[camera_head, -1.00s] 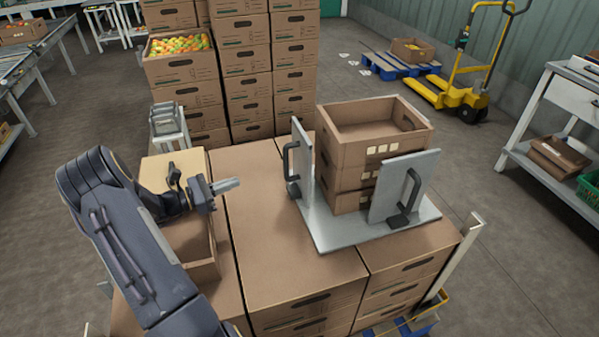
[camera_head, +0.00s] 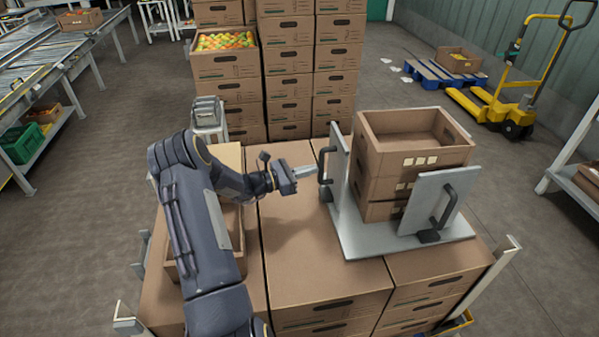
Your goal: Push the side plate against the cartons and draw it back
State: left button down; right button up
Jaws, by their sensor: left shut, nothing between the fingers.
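A grey metal base plate (camera_head: 365,240) lies on the stacked cartons and carries a short stack of open brown cartons (camera_head: 412,160). An upright grey side plate (camera_head: 339,175) with a black handle (camera_head: 325,166) stands at the left of the stack. A second upright plate (camera_head: 415,207) with a black handle stands at the front right. My left gripper (camera_head: 311,171) is shut and empty, its fingers pointing right at the left plate's handle. The tips look very close to the handle; I cannot tell whether they touch. My right gripper is not in view.
Closed cartons (camera_head: 310,258) form the surface below, with an open carton (camera_head: 190,262) under my left arm. A yellow pallet truck (camera_head: 492,108) stands at the back right. Grey posts (camera_head: 500,270) edge the load.

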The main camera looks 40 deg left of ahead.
aim_at(335, 168)
pick_arm(q)
jog(key=shift+w+d, duration=0.1)
jog(key=x, duration=0.2)
jog(key=d+b+x, duration=0.1)
jog(key=x, duration=0.2)
jog(key=b+x, duration=0.1)
jog(key=x, duration=0.2)
jog(key=shift+s+d, duration=0.25)
jog(key=shift+s, duration=0.1)
jog(key=shift+w+d, duration=0.25)
jog(key=shift+w, duration=0.05)
jog(key=shift+r, duration=0.15)
jog(key=shift+d, duration=0.1)
